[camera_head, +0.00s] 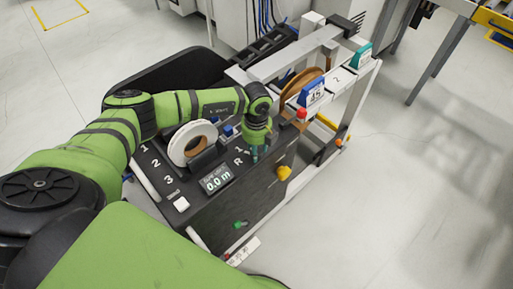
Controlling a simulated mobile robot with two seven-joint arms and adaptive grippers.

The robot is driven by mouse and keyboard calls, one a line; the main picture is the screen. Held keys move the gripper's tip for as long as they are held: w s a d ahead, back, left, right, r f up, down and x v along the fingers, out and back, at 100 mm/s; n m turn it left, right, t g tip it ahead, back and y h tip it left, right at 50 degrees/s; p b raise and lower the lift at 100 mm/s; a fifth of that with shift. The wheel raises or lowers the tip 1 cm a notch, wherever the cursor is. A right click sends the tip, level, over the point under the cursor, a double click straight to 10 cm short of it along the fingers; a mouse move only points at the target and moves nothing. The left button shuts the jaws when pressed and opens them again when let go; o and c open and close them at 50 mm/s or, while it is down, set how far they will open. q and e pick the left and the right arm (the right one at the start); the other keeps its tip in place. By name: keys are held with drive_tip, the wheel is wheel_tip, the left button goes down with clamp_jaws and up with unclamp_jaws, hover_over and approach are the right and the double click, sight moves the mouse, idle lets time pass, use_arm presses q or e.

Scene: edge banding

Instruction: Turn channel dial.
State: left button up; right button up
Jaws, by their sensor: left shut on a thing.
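My left gripper (255,152) reaches down onto the dark sloped panel (222,200) of the edge banding machine, just right of the "R" label. It is shut on what seems to be the channel dial, which the fingers and wrist mostly hide. Which way the dial points cannot be told. White labels "1", "2" and "3" run down the panel's left side. A small display (216,180) reads "0.0 m". My right gripper is not in view.
A white roll (193,143) stands upright on the panel, left of the gripper. A yellow knob (284,173) and a green knob (240,224) are on the front face. Floor at right is clear.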

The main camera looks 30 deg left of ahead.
use_arm(q)
drive_tip(key=m+b, duration=0.2)
drive_tip(key=m, duration=0.2)
drive_tip(key=shift+f+b, duration=0.2)
drive_tip(key=shift+b, duration=0.1)
drive_tip(key=m+b, duration=0.3)
drive_tip(key=m, duration=0.1)
drive_tip(key=shift+m, duration=0.3)
drive_tip(key=m+b, duration=0.4)
drive_tip(key=m, duration=0.1)
drive_tip(key=shift+r+m+b, duration=0.1)
drive_tip(key=shift+m+b, duration=1.6)
drive_tip(key=shift+m, duration=0.5)
drive_tip(key=o, duration=1.2)
drive_tip(key=shift+c, duration=0.2)
drive_tip(key=shift+r, duration=0.15)
